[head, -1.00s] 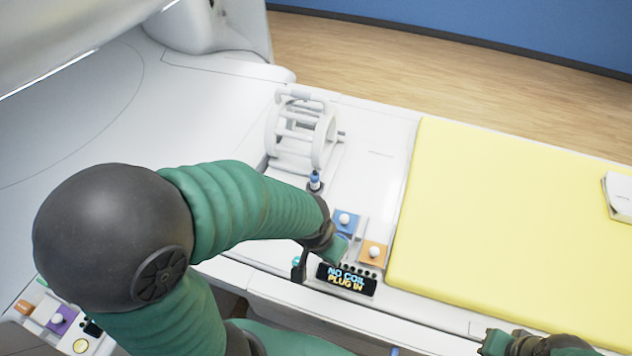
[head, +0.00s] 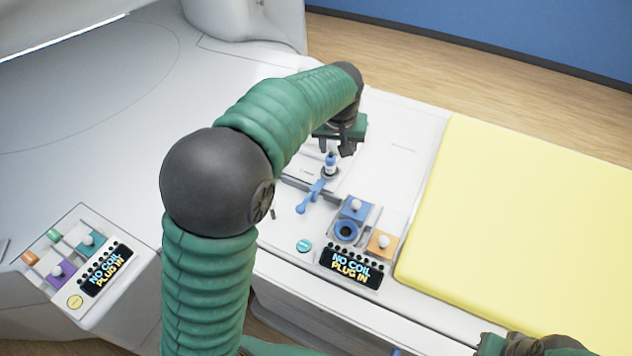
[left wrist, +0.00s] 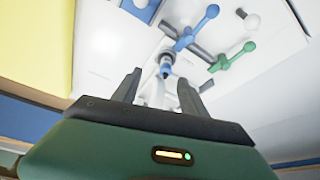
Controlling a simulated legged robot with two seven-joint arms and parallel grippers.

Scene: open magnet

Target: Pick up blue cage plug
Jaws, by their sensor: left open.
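The blue cage plug (head: 331,163) stands upright on the white table, with a blue top and a dark base. My left gripper (head: 336,147) is open above and just behind it, with its fingers pointing down. In the left wrist view the plug (left wrist: 166,68) appears beyond and between the two spread fingers (left wrist: 157,88), not clasped. The white cage is mostly hidden behind my left arm and gripper in the head view. My right gripper (head: 493,345) is at the bottom edge, partly cut off, and its jaws are unclear.
A blue lever (head: 311,197) lies in front of the plug. A blue socket (head: 346,231), an orange block (head: 382,244) and a "NO COIL PLUG IN" display (head: 351,268) are nearer. A yellow mattress (head: 530,220) covers the right. A second panel (head: 78,262) is at left.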

